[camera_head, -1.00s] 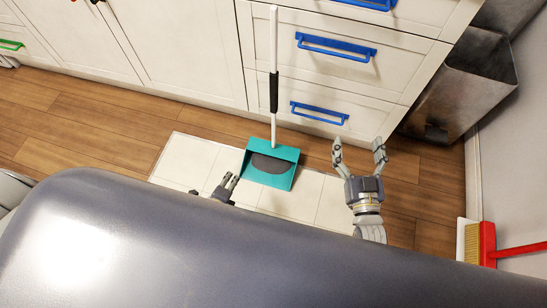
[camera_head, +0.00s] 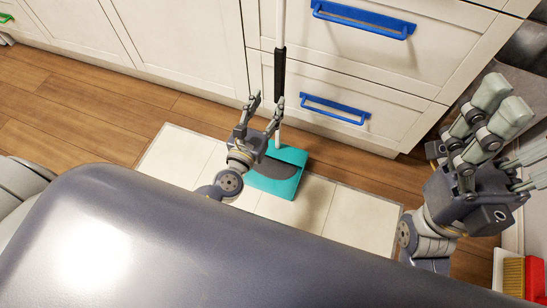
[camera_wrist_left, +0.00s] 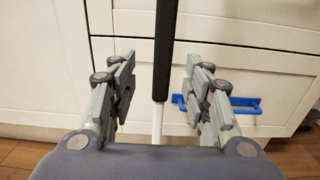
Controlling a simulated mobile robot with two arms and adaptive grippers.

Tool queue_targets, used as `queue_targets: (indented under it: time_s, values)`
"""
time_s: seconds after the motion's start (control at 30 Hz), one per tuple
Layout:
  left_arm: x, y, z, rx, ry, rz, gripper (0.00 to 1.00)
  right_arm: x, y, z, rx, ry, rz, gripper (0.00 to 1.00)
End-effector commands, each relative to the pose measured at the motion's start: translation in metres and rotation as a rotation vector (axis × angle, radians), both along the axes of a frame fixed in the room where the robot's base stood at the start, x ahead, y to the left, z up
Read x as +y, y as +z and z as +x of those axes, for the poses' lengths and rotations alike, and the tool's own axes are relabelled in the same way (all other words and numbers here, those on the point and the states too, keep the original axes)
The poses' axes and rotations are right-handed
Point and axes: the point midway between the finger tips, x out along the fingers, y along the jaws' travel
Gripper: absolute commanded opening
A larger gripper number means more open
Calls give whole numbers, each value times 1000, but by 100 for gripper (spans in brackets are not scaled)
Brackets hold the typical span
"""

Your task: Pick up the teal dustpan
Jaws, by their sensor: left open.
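The teal dustpan (camera_head: 290,172) stands on white floor tiles in front of the drawers. Its long white handle with a black grip (camera_head: 279,68) rises along the drawer fronts. My left gripper (camera_head: 265,101) is open and empty beside the lower handle, with one finger overlapping it in the head view. In the left wrist view the black grip (camera_wrist_left: 165,52) and white shaft (camera_wrist_left: 157,124) show between the spread fingers, not touching them. Part of the pan is hidden behind my left gripper. My right gripper (camera_head: 514,136) looks open and empty at the right, partly cut off by the picture edge.
White drawers with blue handles (camera_head: 336,109) stand close behind the dustpan. A red brush (camera_head: 535,274) with yellow bristles is at the lower right by the wall. Wooden floor (camera_head: 90,122) is clear at the left.

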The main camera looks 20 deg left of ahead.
Motion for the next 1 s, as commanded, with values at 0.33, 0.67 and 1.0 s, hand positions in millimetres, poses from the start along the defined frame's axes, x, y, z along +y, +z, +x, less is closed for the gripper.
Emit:
queue_targets:
  time_s: [0.33,0.67,1.0]
  values:
    - [-3,-1,36,0,1,-5,45,1,-1,2,-8,-1,-2,79]
    - [-7,-2,72,3,0,-3,45,2,2,3,-26,-1,-6,79]
    - [-7,-2,72,3,0,-3,16,1,4,3,-32,-1,-6,79]
